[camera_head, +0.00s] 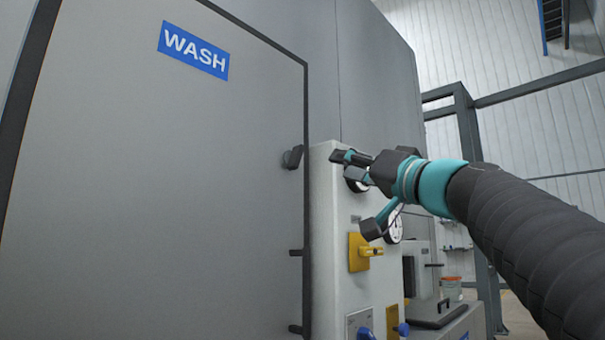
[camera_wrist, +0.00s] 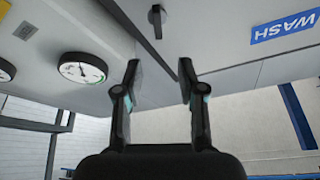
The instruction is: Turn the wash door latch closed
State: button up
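The wash door (camera_head: 150,190) is a large grey panel with a blue WASH sign (camera_head: 193,50). Its dark latch (camera_head: 292,157) sits at the door's right edge, near the white control box. The latch also shows in the wrist view (camera_wrist: 156,21) at the top, as a short dark handle. My gripper (camera_head: 348,164) is to the right of the latch in the head view, in front of the control box and apart from the latch. In the wrist view my gripper (camera_wrist: 158,75) has its two fingers spread with nothing between them.
The white control box (camera_head: 335,240) beside the door carries a yellow switch (camera_head: 361,252) and blue knobs (camera_head: 403,329). A round gauge (camera_wrist: 83,68) shows left of my fingers in the wrist view. Dark door fittings (camera_head: 297,252) stick out below the latch.

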aim_at(300, 157)
jog(key=p+x, duration=0.5)
jog(key=x, duration=0.7)
jog(key=shift+w+a+p, duration=0.1)
jog(key=shift+w+p, duration=0.2)
jog(key=shift+w+a+r, duration=0.15)
jog(key=shift+w+a, duration=0.25)
jog(key=shift+w, duration=0.1)
grip_shut()
